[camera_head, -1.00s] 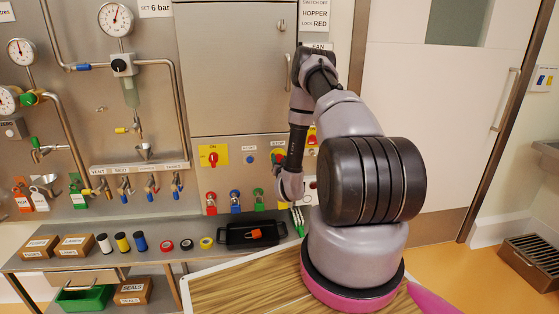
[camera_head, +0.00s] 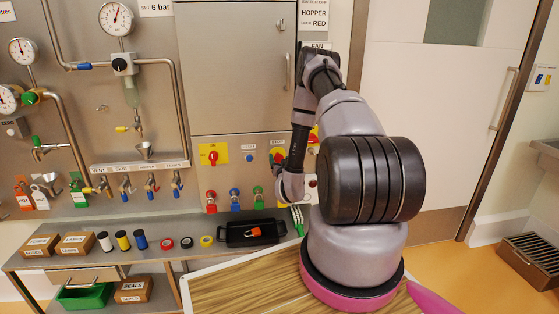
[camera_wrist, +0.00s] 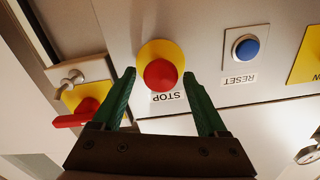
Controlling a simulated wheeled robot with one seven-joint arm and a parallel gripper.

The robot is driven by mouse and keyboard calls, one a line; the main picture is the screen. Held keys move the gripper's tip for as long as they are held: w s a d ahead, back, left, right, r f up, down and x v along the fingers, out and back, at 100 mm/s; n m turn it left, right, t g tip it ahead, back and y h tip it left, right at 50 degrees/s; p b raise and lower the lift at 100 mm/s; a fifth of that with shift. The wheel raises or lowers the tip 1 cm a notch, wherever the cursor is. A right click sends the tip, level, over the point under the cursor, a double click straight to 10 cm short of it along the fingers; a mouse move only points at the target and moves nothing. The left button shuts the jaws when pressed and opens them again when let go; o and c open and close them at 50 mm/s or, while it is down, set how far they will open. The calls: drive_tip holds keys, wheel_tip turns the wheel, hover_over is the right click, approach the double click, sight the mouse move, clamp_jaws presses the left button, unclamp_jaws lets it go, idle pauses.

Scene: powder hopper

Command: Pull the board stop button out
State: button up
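The red stop button (camera_wrist: 160,74) has a round yellow surround and a STOP label beside it in the wrist view. In the head view its yellow surround (camera_head: 276,153) shows at the right of the panel, partly covered by my arm. My gripper (camera_wrist: 159,74) is open in the wrist view, with one green finger to each side of the button. Visible gaps separate both fingers from the red cap. I cannot tell how far the fingertips are from the panel. In the head view the fingers are mostly hidden by my wrist.
A blue reset button (camera_wrist: 246,47) sits right of the stop button. A red rotary handle (camera_wrist: 76,117) on a yellow plate is at the left. Padlocks (camera_head: 235,199) hang below the panel. A black tray (camera_head: 231,241) with an orange padlock (camera_head: 254,231) stands on the bench.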

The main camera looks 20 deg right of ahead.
drive_tip(key=shift+s, duration=0.1)
drive_tip(key=v, duration=1)
drive_tip(key=shift+s+a, duration=0.15)
drive_tip(key=shift+s, duration=0.15)
drive_tip(key=shift+r, duration=0.1)
